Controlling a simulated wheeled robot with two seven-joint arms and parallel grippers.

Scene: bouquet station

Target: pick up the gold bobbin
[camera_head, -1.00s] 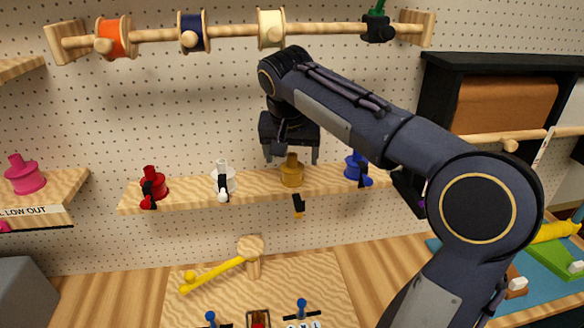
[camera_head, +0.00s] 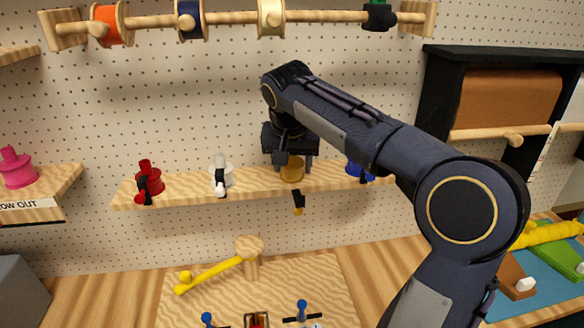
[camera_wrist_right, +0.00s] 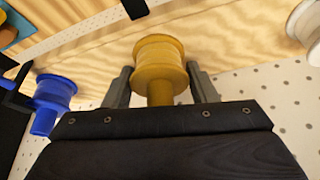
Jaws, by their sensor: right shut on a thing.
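The gold bobbin (camera_head: 292,173) stands upright on the narrow wooden wall shelf (camera_head: 262,186), between the white and the blue bobbin. My right gripper (camera_head: 292,165) has come down over it from above. In the right wrist view the gold bobbin (camera_wrist_right: 160,64) sits between the two fingers of the right gripper (camera_wrist_right: 162,88), which are shut on its narrow stem. Its wide end still appears at the shelf. In the head view the gripper hides the bobbin's top. My left gripper is not in view.
Close neighbours on the shelf are the white bobbin (camera_head: 221,172) and the blue bobbin (camera_head: 357,171), partly behind my arm. A red bobbin (camera_head: 149,180) stands further left. A rod with ribbon spools (camera_head: 270,18) runs above. A yellow tool (camera_head: 215,273) lies below.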

